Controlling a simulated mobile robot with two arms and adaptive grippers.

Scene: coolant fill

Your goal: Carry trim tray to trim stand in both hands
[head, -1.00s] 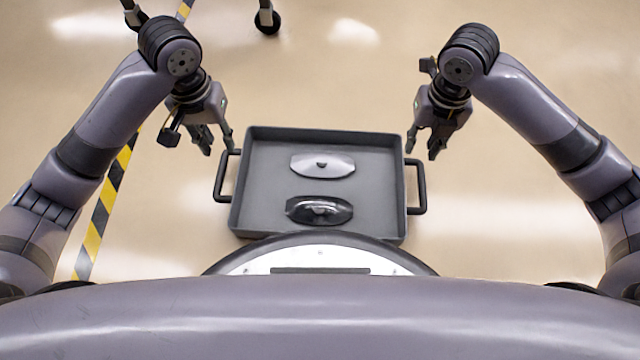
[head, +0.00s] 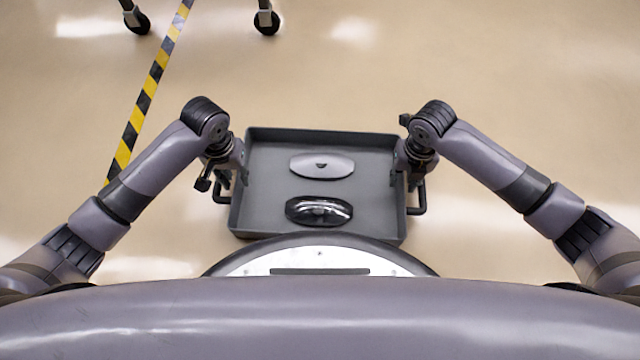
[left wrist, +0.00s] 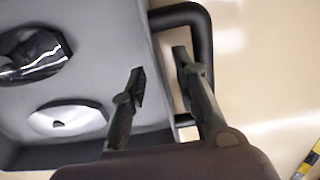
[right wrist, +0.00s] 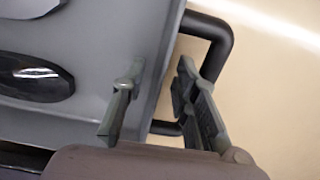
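The trim tray (head: 268,218) is a grey shallow tray with a dark handle at each side, in front of my base. It holds a silver oval trim piece (head: 322,165) and a glossy black one (head: 318,211). My left gripper (left wrist: 160,70) is open at the left handle (left wrist: 207,50). One finger is over the tray's inside, the other over the gap between wall and handle. My right gripper (right wrist: 157,80) is open in the same way at the right handle (right wrist: 222,50). Contact is not clear in either view. I cannot identify the trim stand.
A yellow and black floor stripe (head: 150,88) runs along the left. Two castered legs (head: 267,20) of something cut off by the frame stand at the top left. The floor beyond the tray and to the right is clear.

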